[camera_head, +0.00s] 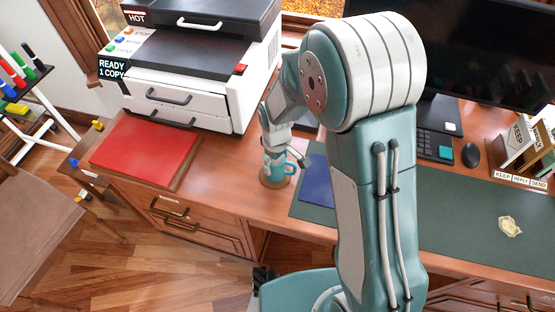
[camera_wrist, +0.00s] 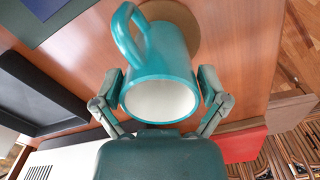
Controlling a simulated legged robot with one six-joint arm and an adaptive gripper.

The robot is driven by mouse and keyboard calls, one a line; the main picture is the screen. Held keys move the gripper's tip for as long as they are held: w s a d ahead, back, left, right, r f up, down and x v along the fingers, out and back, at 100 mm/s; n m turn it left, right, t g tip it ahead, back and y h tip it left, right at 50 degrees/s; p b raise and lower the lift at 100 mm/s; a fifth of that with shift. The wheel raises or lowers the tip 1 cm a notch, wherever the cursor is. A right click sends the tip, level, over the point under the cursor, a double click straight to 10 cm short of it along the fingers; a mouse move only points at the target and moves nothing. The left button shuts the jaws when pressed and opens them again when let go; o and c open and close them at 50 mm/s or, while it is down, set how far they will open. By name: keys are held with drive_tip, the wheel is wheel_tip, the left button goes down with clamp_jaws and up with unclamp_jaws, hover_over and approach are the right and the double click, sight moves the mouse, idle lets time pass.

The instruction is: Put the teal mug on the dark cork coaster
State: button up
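The teal mug (camera_head: 276,171) is upright near the desk's front edge, its handle toward the right in the head view. In the wrist view the mug (camera_wrist: 160,62) shows its white inside and its handle at upper left. A round brown coaster (camera_head: 267,183) shows under the mug; its edge also shows past the mug's base in the wrist view (camera_wrist: 186,17). I cannot tell whether the base touches it. My gripper (camera_head: 277,146) is over the mug; its fingers (camera_wrist: 160,88) are on both sides of the mug, apparently closed against its wall.
A red folder (camera_head: 145,150) and a white printer (camera_head: 205,85) stand to the left. A dark green desk mat (camera_head: 460,222) with a blue item (camera_head: 316,184) lies to the right. A monitor (camera_head: 480,45), keyboard (camera_head: 434,146) and mouse (camera_head: 469,155) are behind it.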

idle(0.3)
wheel_tip(320, 180, up, 11)
drive_tip(key=s+d+r+m+t, duration=0.35)
drive_tip(key=s+d+r, duration=0.35)
drive_tip(key=r, duration=0.5)
drive_tip(key=s+d+r+m+t, duration=0.1)
drive_tip(key=s+d+r+m, duration=0.1)
drive_tip(key=s, duration=0.3)
drive_tip(key=s+d+r+m+t, duration=0.1)
drive_tip(key=s+d+r+m, duration=0.1)
drive_tip(key=s, duration=0.4)
drive_tip(key=shift+s+d+m, duration=0.3)
drive_tip(key=shift+d+m, duration=0.4)
drive_tip(key=shift+m, duration=0.25)
drive_tip(key=shift+w+d+f, duration=0.1)
drive_tip(key=c, duration=0.6)
drive_tip(key=shift+a, duration=0.2)
